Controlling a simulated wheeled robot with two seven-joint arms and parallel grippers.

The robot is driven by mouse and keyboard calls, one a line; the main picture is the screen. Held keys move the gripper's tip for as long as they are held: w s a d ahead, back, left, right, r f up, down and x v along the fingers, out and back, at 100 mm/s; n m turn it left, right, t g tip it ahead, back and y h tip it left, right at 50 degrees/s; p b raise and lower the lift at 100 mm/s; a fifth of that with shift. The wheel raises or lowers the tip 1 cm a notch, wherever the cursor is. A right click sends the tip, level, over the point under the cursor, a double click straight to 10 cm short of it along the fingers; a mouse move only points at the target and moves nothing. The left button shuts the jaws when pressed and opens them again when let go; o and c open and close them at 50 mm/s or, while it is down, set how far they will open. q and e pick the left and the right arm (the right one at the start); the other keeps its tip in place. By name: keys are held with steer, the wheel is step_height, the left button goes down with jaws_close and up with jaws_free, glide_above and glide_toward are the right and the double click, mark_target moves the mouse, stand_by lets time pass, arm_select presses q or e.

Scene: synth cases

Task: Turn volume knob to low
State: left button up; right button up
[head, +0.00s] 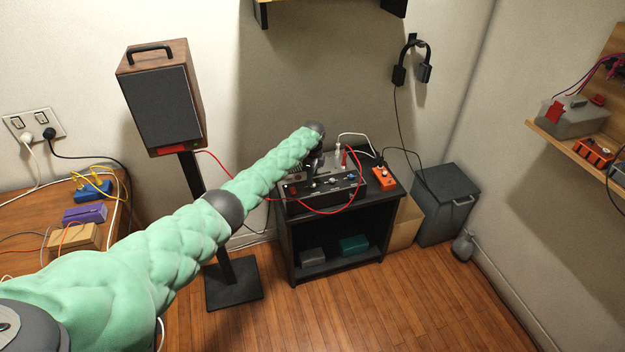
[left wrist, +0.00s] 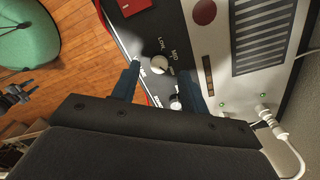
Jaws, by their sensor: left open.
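A black control box (head: 343,194) stands on the dark stand, with a row of knobs on its face. In the left wrist view its panel shows a white knob (left wrist: 160,65) near the lettering LOW and MID. A second light knob (left wrist: 175,102) sits lower, partly hidden by my gripper. I cannot tell from the lettering which is volume. My left gripper (left wrist: 160,76) is open, its fingers either side of the white knob; contact is not clear. In the head view my left gripper (head: 312,178) is small at the box. A dark pronged shape (left wrist: 15,97) may be my right gripper.
A red cable (head: 345,206) loops in front of the box. An orange unit (head: 383,179) lies to its right on the stand (head: 291,245).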

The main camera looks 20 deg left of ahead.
arm_select(q)
steer(key=shift+f, duration=1.55)
arm_select(e)
steer(key=shift+s+d+f, duration=0.2)
steer(key=shift+f, duration=0.5)
arm_select(q)
jaws_close()
